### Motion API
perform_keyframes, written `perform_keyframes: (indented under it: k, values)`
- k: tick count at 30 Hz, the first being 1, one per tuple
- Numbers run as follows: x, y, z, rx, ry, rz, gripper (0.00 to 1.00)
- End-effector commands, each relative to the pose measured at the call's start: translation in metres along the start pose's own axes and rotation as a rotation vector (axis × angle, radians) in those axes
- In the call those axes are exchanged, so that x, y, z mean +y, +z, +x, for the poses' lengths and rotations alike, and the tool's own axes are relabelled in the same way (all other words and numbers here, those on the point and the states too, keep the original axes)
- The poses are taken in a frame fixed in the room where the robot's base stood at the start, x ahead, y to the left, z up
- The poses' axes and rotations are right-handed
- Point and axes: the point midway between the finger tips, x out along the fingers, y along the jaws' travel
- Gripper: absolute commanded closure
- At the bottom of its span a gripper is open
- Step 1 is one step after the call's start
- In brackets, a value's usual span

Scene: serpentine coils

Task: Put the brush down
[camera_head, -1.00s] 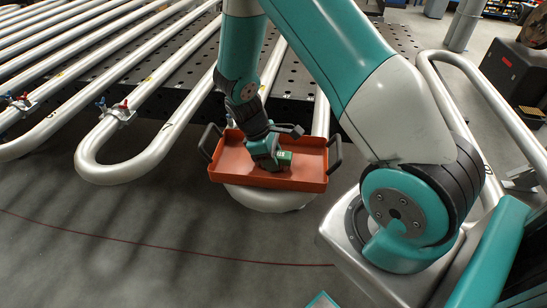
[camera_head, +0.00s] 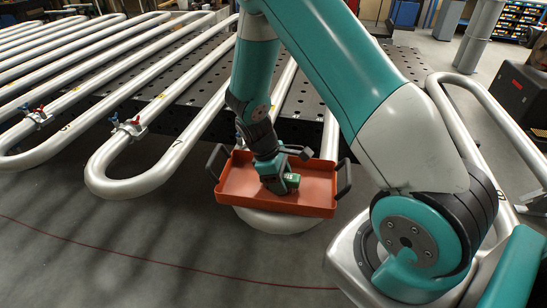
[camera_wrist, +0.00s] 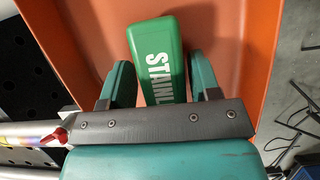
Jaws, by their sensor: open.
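The brush shows as a green block with white lettering (camera_wrist: 158,62) in the wrist view. It lies in the orange tray, between the two fingers of my gripper (camera_wrist: 163,82), which are open with a gap on each side of it. In the head view my gripper (camera_head: 277,180) points down into the orange tray (camera_head: 318,206), and a bit of the green brush (camera_head: 292,181) shows beside it. The rest of the brush is hidden by my gripper. The tray has dark handles at its ends and sits on a silver pipe bend.
Long silver serpentine pipes (camera_head: 130,187) with small red and blue clamps (camera_head: 128,125) run to the left. A dark perforated table (camera_head: 300,125) lies behind the tray. Another pipe loop (camera_head: 480,95) stands at the right. The grey floor (camera_head: 120,260) in front is open.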

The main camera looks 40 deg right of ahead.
Motion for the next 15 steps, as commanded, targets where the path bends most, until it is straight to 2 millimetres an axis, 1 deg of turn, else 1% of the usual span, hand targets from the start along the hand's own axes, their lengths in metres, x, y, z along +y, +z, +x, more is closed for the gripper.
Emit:
perform_keyframes:
  k: [2,9,12,15]
  values:
    - [-0.001,-0.003,-0.011,0.002,0.001,-0.007,0.36]
    - [0.001,-0.001,-0.070,0.004,0.003,-0.002,0.36]
    - [0.002,-0.001,-0.091,0.003,0.002,-0.002,0.36]
    - [0.002,0.000,-0.106,0.002,0.002,-0.002,0.36]
